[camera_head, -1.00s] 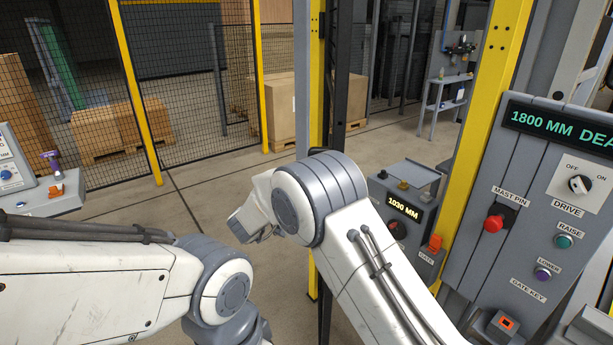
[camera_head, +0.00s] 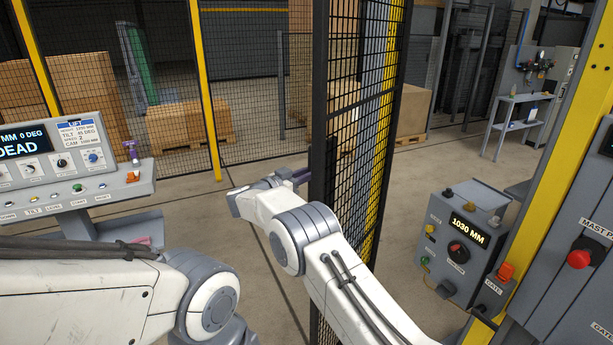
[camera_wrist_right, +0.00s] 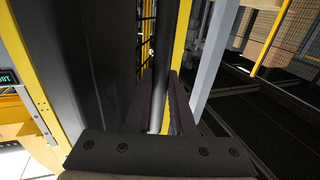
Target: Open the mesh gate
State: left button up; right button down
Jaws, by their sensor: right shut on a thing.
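The mesh gate (camera_head: 345,130) stands as a tall black-framed panel in the middle of the head view, seen at a steep angle. My right arm crosses in front of its lower part. My right gripper (camera_head: 302,175) is at the gate's near upright edge; its fingertips are partly hidden there. In the right wrist view the jaws (camera_wrist_right: 163,105) are shut on a slim upright bar (camera_wrist_right: 167,85) at the gate's edge. Only links of my left arm show at the lower left; its gripper is out of frame.
A lift console (camera_head: 70,175) stands at left. A grey control box (camera_head: 460,240) reading 1030 MM and a yellow post (camera_head: 560,150) stand at right. Mesh fencing (camera_head: 250,75) and cartons (camera_head: 185,122) are behind. Open floor (camera_head: 240,210) lies left of the gate.

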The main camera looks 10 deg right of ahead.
jog(key=shift+w+r, duration=0.15)
jog(key=shift+w, duration=0.15)
jog(key=c, duration=0.8)
grip_release()
jog(key=shift+o, duration=0.2)
jog(key=shift+a, duration=0.1)
jog(key=b+v, duration=0.4)
jog(key=v, duration=0.6)
jog(key=shift+s+a, duration=0.15)
jog(key=shift+a, duration=0.05)
